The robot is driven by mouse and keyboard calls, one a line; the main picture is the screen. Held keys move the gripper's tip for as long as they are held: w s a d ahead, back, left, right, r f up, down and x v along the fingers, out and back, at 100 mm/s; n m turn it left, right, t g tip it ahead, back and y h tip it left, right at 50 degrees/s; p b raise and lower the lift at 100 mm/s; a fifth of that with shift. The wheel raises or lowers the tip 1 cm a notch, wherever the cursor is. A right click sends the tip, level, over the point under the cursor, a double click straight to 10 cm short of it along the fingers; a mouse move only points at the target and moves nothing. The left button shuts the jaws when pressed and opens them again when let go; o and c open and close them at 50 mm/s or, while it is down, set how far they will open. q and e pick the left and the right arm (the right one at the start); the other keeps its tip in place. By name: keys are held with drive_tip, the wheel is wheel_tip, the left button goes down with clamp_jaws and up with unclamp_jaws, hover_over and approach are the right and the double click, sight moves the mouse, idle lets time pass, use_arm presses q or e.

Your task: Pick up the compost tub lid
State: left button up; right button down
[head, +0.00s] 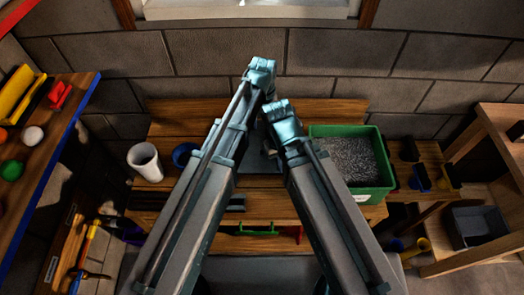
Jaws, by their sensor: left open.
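My two arms rise from the bottom and come close together at the middle. My left gripper (258,160) shows only as a small dark part between the arms, over the bench; it is open and I see nothing in it. My right gripper is not seen, with my right arm covering that part. A green tub (373,194) with grey speckled filling stands open on the right of the bench, apart from my left gripper. I cannot make out a compost tub lid for certain; my arms hide much of the bench's middle.
A wooden bench (180,117) runs along the block wall. A white cup (145,160) and a blue round item (184,154) stand on its left. A board with coloured items (40,150) is at the left. A wooden shelf with a grey bin (477,227) is at the right.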

sight(262, 138)
use_arm(q)
drive_tip(key=shift+f+b, duration=1.35)
drive_tip(key=shift+f, duration=0.6)
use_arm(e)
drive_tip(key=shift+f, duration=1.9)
use_arm(q)
drive_tip(key=f+b, duration=0.5)
drive_tip(key=shift+s+a+f, duration=0.1)
drive_tip(key=shift+a+f, duration=0.05)
drive_tip(key=shift+a, duration=0.05)
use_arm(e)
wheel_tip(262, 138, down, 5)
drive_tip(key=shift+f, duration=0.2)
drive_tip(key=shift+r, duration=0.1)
use_arm(q)
drive_tip(key=shift+c, duration=0.2)
clamp_jaws()
